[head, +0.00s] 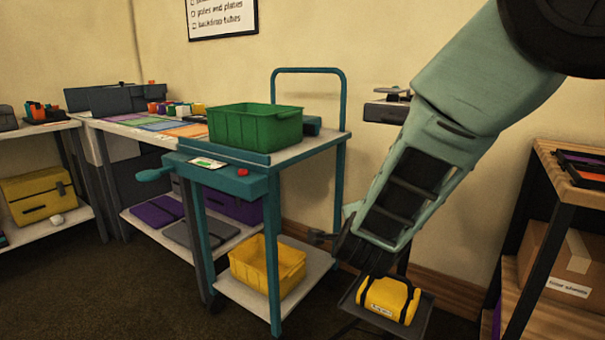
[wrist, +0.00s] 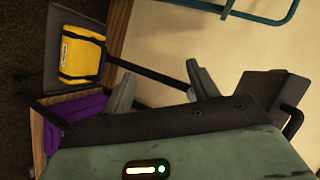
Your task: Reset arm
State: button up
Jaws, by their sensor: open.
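My arm comes down from the upper right in the head view, with its green-grey links bent toward the floor by the cart. My gripper (wrist: 162,86) shows in the wrist view with its two grey fingers spread apart and nothing between them. In the head view the arm's end hangs just right of the teal cart (head: 342,190), and the fingers are hard to make out there. A yellow bag (head: 389,298) with dark straps lies on a small dark tray (head: 420,318) below the arm's end. The bag also shows at the upper left of the wrist view (wrist: 82,54).
The cart holds a green crate (head: 255,127) on top and a yellow crate (head: 267,266) below. A wooden shelf (head: 567,168) with a cardboard box (head: 560,250) stands at the right. Tables line the left wall. Dark floor (head: 110,290) is clear at front left.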

jog(key=s+a+n+g+y, duration=0.4)
jog(key=s+n, duration=0.3)
jog(key=s, duration=0.2)
jog(key=s+a+n+g+y, duration=0.35)
jog(key=s+a+n, duration=0.2)
jog(key=s, duration=0.25)
jog(key=s+d+n+g+h, duration=0.25)
jog(key=s+d+n, duration=0.3)
jog(key=s, duration=0.35)
jog(key=s+d+n+g+h, duration=0.1)
jog(key=s+d+n+g, duration=0.25)
jog(key=s+n, duration=0.35)
notch_tip(320, 180, up, 28)
jog(key=s+m+p, duration=0.1)
jog(key=p, duration=2.8)
jog(key=shift+d+r+t, duration=0.2)
jog(key=shift+r+t, duration=0.05)
jog(key=shift+t, duration=0.1)
